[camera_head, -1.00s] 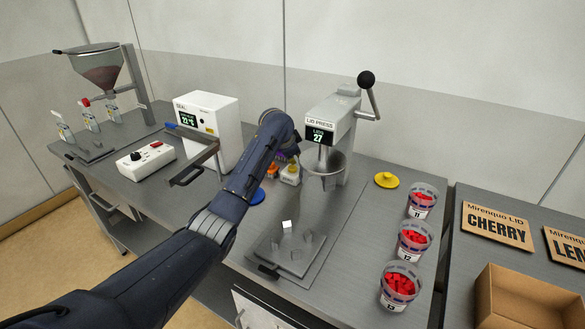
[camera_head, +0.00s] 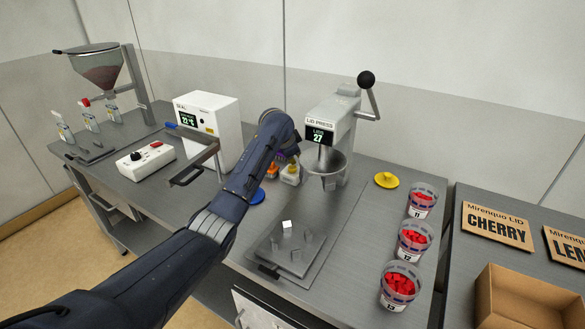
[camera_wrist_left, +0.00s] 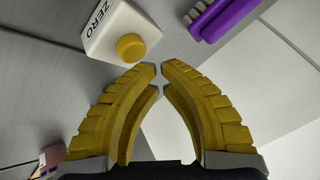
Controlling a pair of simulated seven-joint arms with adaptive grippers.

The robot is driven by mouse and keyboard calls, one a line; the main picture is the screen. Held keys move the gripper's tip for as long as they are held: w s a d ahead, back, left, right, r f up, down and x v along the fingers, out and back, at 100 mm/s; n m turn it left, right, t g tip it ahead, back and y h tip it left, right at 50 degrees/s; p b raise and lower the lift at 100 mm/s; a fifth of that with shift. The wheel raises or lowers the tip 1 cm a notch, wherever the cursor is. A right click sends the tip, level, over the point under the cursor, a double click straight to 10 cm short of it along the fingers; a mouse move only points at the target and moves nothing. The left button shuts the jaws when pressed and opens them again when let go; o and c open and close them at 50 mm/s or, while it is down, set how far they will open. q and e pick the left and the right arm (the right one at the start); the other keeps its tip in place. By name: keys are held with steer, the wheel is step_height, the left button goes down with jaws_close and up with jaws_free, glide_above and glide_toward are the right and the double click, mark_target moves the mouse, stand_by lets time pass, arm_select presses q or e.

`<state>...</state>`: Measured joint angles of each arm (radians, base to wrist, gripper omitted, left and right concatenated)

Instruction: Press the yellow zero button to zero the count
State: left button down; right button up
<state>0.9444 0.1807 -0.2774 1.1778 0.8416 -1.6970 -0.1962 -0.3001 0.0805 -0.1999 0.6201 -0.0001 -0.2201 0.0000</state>
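In the left wrist view, a white box (camera_wrist_left: 112,28) marked ZERO carries a round yellow button (camera_wrist_left: 130,47). My left gripper (camera_wrist_left: 158,67) has its yellow fingers drawn together at the tips, with nothing visible between them. In that view the tips appear just below and right of the button; I cannot tell the gap in depth. In the head view my left arm hides most of this gripper, near the lid press (camera_head: 333,118). The display (camera_head: 319,135) on the press reads LIDS 27. My right gripper is not in view.
A purple object with pale bristles (camera_wrist_left: 222,18) lies close to the ZERO box. Tubs of red lids (camera_head: 414,239) stand right of the press, near a yellow disc (camera_head: 386,180). A steel plate (camera_head: 285,262) with posts holds a white cube (camera_head: 286,224).

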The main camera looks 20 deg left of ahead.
arm_select(q)
steer(key=shift+f, duration=1.3)
stand_by(1.4)
steer(key=shift+r, duration=1.3)
steer(key=shift+r, duration=2.5)
